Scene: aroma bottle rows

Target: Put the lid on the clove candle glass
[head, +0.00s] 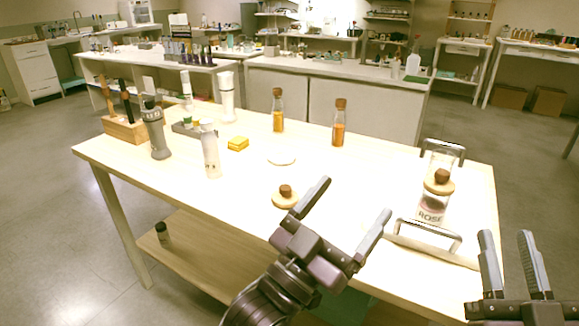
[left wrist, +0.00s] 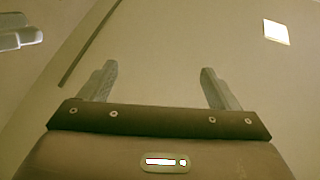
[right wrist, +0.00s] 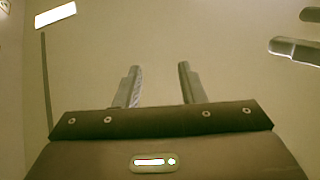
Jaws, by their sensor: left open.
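A round wooden lid (head: 285,198) with a dark brown knob lies on the table, left of my left gripper. A glass jar labelled ROSE (head: 431,208) stands in a metal-handled tray (head: 437,252) at the right, with a similar knobbed wooden lid (head: 440,182) on top. I see no glass with a readable clove label. My left gripper (head: 355,200) is open and empty above the table's front edge. My right gripper (head: 507,238) is open and empty at the lower right. Both grippers show in their wrist views, with nothing between the fingers.
A white disc (head: 281,158) lies mid-table. Two corked amber bottles (head: 278,121) (head: 339,134) stand behind it. At the left are a grey grinder-like bottle (head: 157,135), a clear bottle (head: 210,154), yellow blocks (head: 238,144) and a wooden tool holder (head: 125,129). The front middle is clear.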

